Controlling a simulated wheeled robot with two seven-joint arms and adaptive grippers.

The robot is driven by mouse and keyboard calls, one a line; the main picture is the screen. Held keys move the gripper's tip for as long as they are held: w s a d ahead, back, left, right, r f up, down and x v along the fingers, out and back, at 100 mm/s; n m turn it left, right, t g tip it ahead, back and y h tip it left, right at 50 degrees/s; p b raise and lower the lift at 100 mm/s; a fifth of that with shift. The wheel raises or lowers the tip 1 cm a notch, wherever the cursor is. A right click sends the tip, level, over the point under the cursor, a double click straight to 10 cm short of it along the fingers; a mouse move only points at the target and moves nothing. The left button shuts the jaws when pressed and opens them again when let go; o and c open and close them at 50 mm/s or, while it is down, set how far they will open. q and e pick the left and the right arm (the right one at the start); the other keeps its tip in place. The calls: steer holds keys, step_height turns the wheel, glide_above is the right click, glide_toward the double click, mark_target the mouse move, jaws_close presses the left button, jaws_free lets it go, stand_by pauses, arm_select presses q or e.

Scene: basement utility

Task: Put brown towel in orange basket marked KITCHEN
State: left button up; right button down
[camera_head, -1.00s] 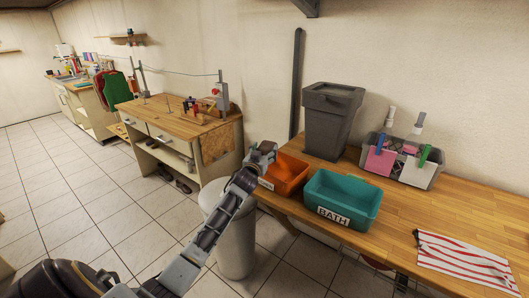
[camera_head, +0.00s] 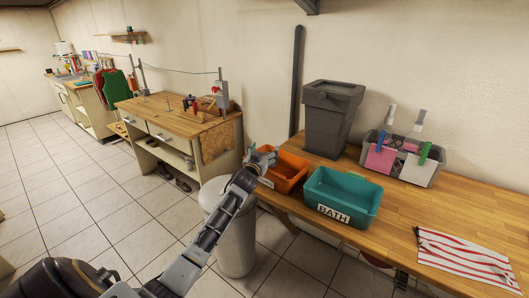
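The orange basket (camera_head: 291,180) stands on the wooden table, left of the teal basket. Its label is mostly hidden behind my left arm, so I cannot read it. My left gripper (camera_head: 263,156) is at the left rim of the orange basket, with its fingers apart and nothing seen between them. I see no brown towel for certain; the floor of the orange basket is partly hidden. My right gripper is not in view.
A teal basket marked BATH (camera_head: 342,198) stands beside the orange one. Behind are a grey bin (camera_head: 331,120) and a grey caddy (camera_head: 404,160). A red-and-white striped cloth (camera_head: 465,258) lies at right. A white bin (camera_head: 236,240) stands on the floor under my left arm.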

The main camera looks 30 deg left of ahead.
arm_select(q)
steer(key=shift+o, duration=0.2)
steer(key=shift+r, duration=0.15)
steer(key=shift+r+p, duration=0.3)
steer(key=shift+r, duration=0.15)
steer(key=shift+s, duration=0.15)
steer(key=b+v, duration=0.1)
steer(key=v, duration=1)
steer(key=shift+s, duration=0.3)
